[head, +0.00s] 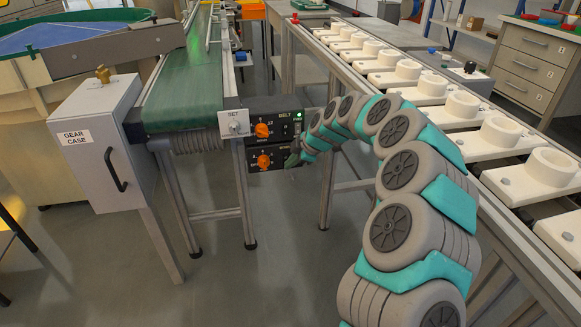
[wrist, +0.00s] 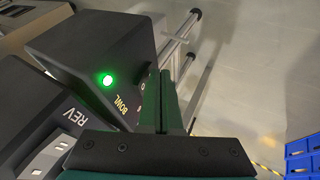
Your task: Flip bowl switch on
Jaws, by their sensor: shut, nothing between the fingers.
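The bowl control box (wrist: 95,50) is a black box, lettered BOWL, with a lit green lamp (wrist: 108,80) in the wrist view. My gripper (wrist: 172,88) has its dark green fingers together, in front of the box's right edge. The fingers hide part of the face beside the BOWL lettering, and I cannot make out the switch lever or its position. In the head view my gripper (head: 292,160) is at the right end of the lower black panel (head: 279,160), which has an orange knob (head: 264,161). I cannot tell whether the fingers touch the box.
The upper panel, lettered BELT, has an orange knob (head: 263,130). A SET plate (head: 233,124) is left of it. The green conveyor belt (head: 183,85) and a grey gear case (head: 97,140) stand left. A rack of white fixtures (head: 500,135) runs along the right. The floor (head: 255,265) is clear.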

